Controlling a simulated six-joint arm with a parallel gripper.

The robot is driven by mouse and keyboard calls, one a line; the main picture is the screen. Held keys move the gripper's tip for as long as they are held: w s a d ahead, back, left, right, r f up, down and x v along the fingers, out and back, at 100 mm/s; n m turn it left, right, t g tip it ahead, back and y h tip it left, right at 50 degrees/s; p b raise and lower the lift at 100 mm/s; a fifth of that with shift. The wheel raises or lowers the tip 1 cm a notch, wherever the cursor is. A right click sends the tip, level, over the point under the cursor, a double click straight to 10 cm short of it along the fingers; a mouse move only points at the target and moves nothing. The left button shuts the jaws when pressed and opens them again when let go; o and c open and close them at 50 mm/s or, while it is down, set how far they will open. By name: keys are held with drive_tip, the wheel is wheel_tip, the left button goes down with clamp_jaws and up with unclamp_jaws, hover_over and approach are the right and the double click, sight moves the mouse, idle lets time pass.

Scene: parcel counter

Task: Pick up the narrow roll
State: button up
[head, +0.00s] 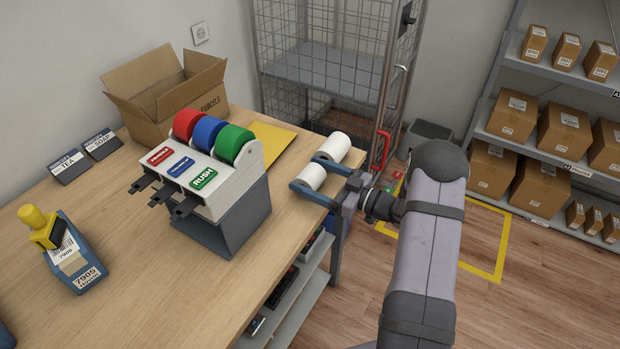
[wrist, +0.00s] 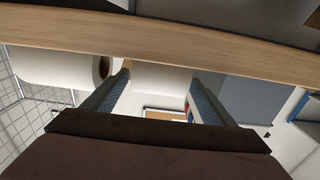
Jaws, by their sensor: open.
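Two white rolls are at the right end of the counter (head: 150,243). The narrow roll (head: 313,178) is the nearer, shorter one. The wider roll (head: 336,146) lies just behind it. My gripper (head: 306,172) is open, with one blue finger on each side of the narrow roll. In the wrist view the narrow roll (wrist: 160,75) shows between the two fingertips (wrist: 160,82), and the wider roll (wrist: 50,65) lies outside the left finger. I cannot tell whether either finger touches the narrow roll.
A dispenser with red, blue and green rolls (head: 215,165) stands left of my gripper. A yellow envelope (head: 275,138) lies behind it, near an open carton (head: 165,95). A wire cage cart (head: 325,65) stands behind the counter's right end.

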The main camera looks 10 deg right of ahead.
drive_tip(key=shift+p+x, duration=0.8)
drive_tip(key=shift+x, duration=1.55)
drive_tip(key=shift+f, duration=0.15)
drive_tip(key=shift+d, duration=0.1)
drive_tip(key=c, duration=1.2)
